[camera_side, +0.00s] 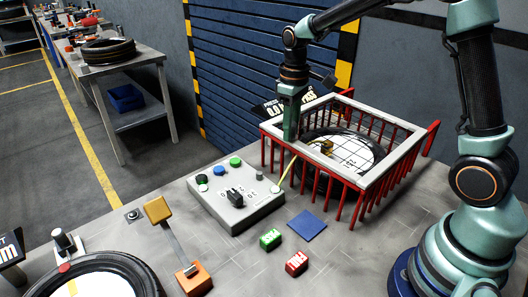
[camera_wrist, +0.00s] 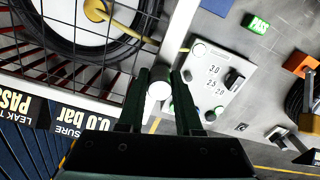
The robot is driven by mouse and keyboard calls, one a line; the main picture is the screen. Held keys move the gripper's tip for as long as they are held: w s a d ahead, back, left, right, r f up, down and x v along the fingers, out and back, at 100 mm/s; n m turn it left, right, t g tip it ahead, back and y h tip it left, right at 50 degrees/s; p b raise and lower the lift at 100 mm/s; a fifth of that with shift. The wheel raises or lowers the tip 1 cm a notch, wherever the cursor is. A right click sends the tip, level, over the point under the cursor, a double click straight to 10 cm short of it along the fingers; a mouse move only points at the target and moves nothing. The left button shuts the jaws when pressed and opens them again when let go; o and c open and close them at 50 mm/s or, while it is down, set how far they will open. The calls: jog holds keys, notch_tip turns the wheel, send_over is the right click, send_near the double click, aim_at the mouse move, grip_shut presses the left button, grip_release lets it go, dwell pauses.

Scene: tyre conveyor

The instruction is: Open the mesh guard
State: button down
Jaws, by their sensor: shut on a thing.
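The mesh guard (camera_side: 392,156) has a pale grey frame, red upright bars and a dark wire mesh. It lies level over a tyre (camera_side: 371,142) with a white centre, and a yellow piece shows at the tyre. My gripper (camera_side: 290,137) points down at the guard's left corner. In the wrist view my gripper (camera_wrist: 158,95) is shut on a white rounded knob (camera_wrist: 158,91) beside the guard's frame (camera_wrist: 180,35). How the knob joins the frame is hidden by the fingers.
A grey control box (camera_side: 238,198) with buttons and a dial stands left of the guard. Green (camera_side: 270,239) and red (camera_side: 296,263) blocks and a blue square (camera_side: 307,225) lie in front. A lever (camera_side: 172,240) and another tyre (camera_side: 135,270) are at front left. A pressure display (camera_side: 285,105) stands behind.

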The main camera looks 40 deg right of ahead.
aim_at(335, 115)
jog(key=shift+d+r, duration=0.1)
dwell(0.5)
jog(key=d, duration=1.9)
jog(key=c, duration=0.6)
grip_release()
jog(key=shift+a, duration=0.1)
notch_tip(335, 115, up, 12)
jog(key=shift+r, duration=0.1)
